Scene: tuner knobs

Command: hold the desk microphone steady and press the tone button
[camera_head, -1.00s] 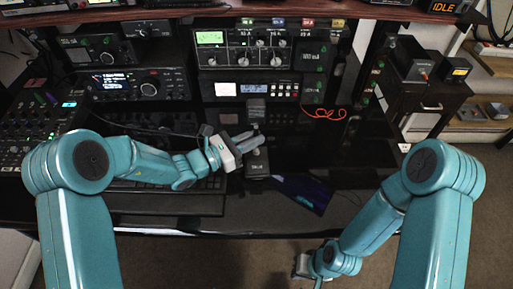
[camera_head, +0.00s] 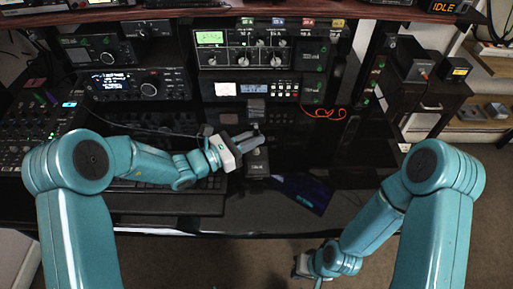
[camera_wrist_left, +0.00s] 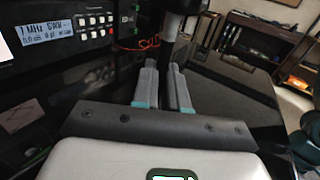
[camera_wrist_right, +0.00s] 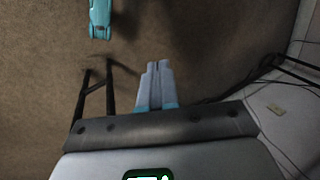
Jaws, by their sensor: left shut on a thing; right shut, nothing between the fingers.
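The black desk microphone stands upright on the desk. Its head (camera_head: 256,106) and its base (camera_head: 258,166) show in the head view. My left gripper (camera_head: 254,138) is shut around its dark stem, between head and base. In the left wrist view the stem (camera_wrist_left: 175,88) runs between the two fingers (camera_wrist_left: 165,70). My right gripper (camera_head: 303,267) is low in front of the desk, well away from the microphone. In the right wrist view its fingers (camera_wrist_right: 159,68) are together and empty above the floor. I cannot tell which control is the tone button.
Radio units (camera_head: 254,48) with knobs and a keypad unit (camera_head: 268,90) stand behind the microphone. A mixer (camera_head: 40,125) and a keyboard (camera_head: 165,197) lie at left. A dark flat device (camera_head: 302,192) lies right of the base. An orange cord (camera_head: 325,113) lies behind.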

